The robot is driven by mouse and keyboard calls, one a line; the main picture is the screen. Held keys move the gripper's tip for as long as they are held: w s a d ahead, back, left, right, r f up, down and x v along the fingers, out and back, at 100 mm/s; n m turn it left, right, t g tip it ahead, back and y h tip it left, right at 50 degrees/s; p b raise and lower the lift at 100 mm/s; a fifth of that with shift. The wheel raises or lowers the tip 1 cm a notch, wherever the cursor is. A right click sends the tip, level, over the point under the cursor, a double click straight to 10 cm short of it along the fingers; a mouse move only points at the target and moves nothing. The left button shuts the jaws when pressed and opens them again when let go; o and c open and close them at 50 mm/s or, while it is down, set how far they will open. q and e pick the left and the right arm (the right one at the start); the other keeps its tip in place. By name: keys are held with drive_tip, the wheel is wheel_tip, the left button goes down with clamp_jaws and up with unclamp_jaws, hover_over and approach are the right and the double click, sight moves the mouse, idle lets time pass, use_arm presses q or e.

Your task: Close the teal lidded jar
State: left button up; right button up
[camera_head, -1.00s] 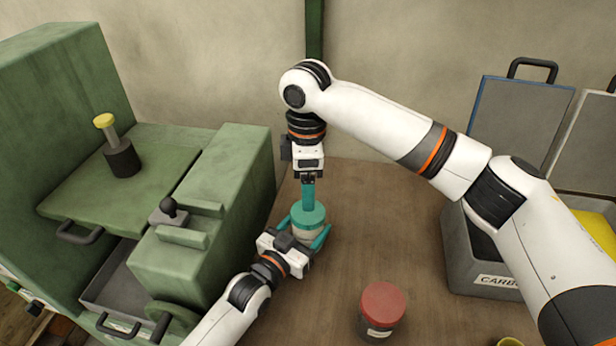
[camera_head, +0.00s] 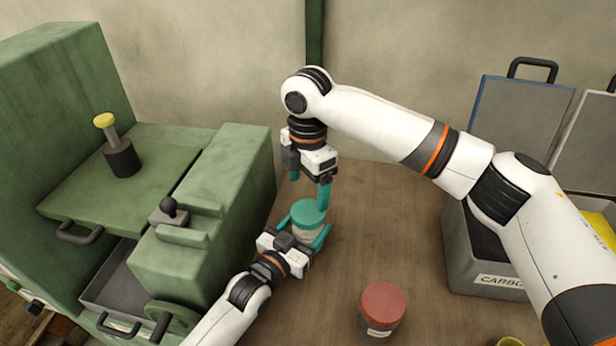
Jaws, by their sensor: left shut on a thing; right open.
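The teal lidded jar (camera_head: 308,214) stands upright on the brown table, with its teal lid on top of a pale body. My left gripper (camera_head: 309,240) comes from the lower left and is shut on the jar's body, with teal fingers on either side. My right gripper (camera_head: 309,186) is above the jar, open and empty, its two teal fingers spread apart. Its right finger is close to the lid in the picture; I cannot tell whether they touch. The lower part of the jar is partly hidden by my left gripper.
A red-lidded jar (camera_head: 382,311) stands at the front right. A green machine (camera_head: 205,220) with a lever and drawer fills the left. A grey bin (camera_head: 487,262) with dark-handled panels stands at the right. A yellow-rimmed thing (camera_head: 510,342) shows at the bottom edge.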

sight(308, 211)
wheel_tip(308, 211, down, 7)
drive_tip(key=shift+r, duration=0.2)
drive_tip(key=shift+c, duration=0.4)
drive_tip(key=c, duration=0.9)
drive_tip(key=m, duration=1.2)
drive_tip(key=shift+m, duration=0.4)
drive_tip(key=m, duration=0.2)
drive_tip(key=shift+m, duration=0.3)
drive_tip(key=o, duration=1.1)
drive_tip(key=shift+o, duration=0.2)
